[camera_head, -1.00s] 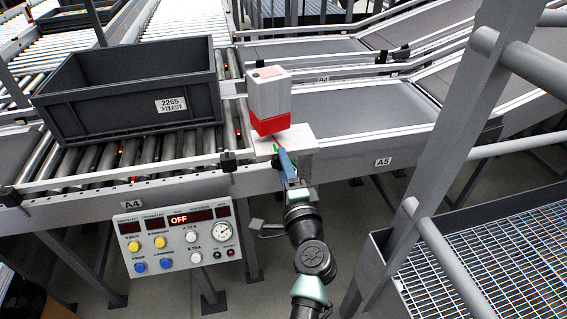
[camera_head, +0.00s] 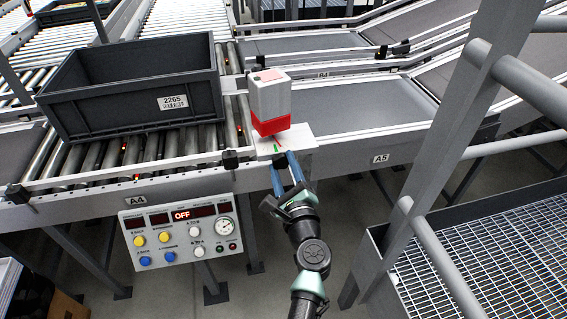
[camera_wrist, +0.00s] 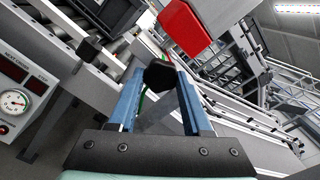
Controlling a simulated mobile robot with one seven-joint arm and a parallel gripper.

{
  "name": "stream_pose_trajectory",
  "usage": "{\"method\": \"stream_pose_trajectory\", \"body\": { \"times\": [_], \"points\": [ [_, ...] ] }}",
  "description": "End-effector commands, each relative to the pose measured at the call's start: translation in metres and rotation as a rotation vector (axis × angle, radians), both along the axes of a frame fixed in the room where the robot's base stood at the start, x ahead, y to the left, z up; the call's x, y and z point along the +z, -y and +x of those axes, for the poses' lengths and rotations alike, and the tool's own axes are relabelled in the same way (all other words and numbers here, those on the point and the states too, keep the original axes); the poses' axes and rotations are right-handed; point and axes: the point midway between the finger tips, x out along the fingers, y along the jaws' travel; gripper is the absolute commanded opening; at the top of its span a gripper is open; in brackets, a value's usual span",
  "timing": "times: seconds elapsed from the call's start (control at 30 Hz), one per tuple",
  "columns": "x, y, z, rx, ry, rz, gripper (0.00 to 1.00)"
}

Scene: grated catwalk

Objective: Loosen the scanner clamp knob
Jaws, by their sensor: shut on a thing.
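The scanner (camera_head: 270,98) is a pale grey box with a red lower part, standing over a white bracket plate (camera_head: 300,141) at the conveyor's side. Its red part also shows at the top of the wrist view (camera_wrist: 186,27). The dark clamp knob (camera_wrist: 159,74) sits between the tips of my blue fingers in the wrist view. A green mark and a red mark (camera_head: 278,142) show on the plate above the fingers.
A dark grey crate (camera_head: 60,118) labelled 2265 stands on the rollers at left. A control panel (camera_head: 140,252) reading OFF hangs below the conveyor edge, left of my arm. A grey railing post (camera_head: 440,140) and grated walkway (camera_head: 450,270) are at right.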

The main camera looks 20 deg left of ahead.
Motion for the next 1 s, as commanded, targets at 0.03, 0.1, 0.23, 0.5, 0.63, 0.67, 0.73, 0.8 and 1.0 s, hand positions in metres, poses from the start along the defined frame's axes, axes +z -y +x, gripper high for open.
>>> {"method": "stream_pose_trajectory", "body": {
  "times": [0.03, 0.1, 0.23, 0.5, 0.63, 0.67, 0.73, 0.8, 1.0],
  "points": [
    [0.0008, 0.0009, 0.0004, -0.003, -0.011, 0.016, 0.0],
    [0.0004, 0.0009, 0.0004, -0.003, -0.025, 0.037, 0.0],
    [0.0, 0.0009, 0.0004, -0.003, -0.043, 0.064, 0.0],
    [-0.0004, 0.0009, 0.0004, -0.003, -0.055, 0.08, 0.0],
    [-0.0004, 0.0009, 0.0004, -0.003, -0.055, 0.08, 0.0],
    [-0.0004, 0.0009, 0.0004, -0.002, -0.054, 0.081, 0.0],
    [-0.0004, 0.0009, 0.0004, -0.002, -0.054, 0.081, 0.0],
    [-0.0004, 0.0009, 0.0004, -0.002, -0.054, 0.081, 0.56],
    [-0.0003, 0.0005, 0.0002, -0.001, -0.053, 0.079, 0.79]
  ]
}}
